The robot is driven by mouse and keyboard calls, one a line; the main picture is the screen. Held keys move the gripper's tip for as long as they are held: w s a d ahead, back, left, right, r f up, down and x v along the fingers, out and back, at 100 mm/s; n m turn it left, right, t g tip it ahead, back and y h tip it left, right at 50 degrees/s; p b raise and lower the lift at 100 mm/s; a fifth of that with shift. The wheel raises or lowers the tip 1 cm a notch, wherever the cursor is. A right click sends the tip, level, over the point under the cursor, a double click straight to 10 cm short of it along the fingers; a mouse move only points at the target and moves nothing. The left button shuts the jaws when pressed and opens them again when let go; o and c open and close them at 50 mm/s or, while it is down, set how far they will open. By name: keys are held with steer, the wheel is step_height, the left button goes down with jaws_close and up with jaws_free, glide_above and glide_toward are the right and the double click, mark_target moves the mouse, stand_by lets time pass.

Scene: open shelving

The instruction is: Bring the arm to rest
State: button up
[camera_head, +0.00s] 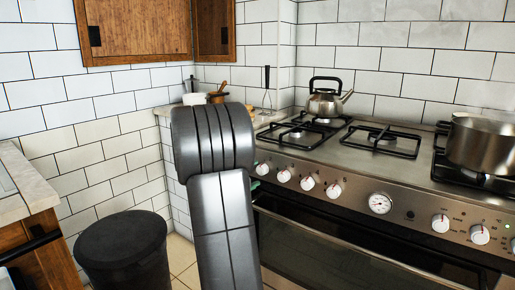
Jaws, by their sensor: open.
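My arm (223,220) rises from the bottom edge in the middle of the head view. It is dark grey, with a rounded, ribbed joint (212,137) at its top. The arm stands nearly upright, in front of the gap between the left counter and the stove. My gripper does not show; whatever lies beyond the joint is hidden or out of the picture. No held object is visible.
A stove (330,200) with knobs along its front fills the right side. A kettle (327,102) and a steel pot (481,143) stand on it. A black round bin (122,250) stands at lower left, beside a counter (22,185). Wooden cabinets (137,30) hang above.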

steer(key=shift+x, duration=1.45)
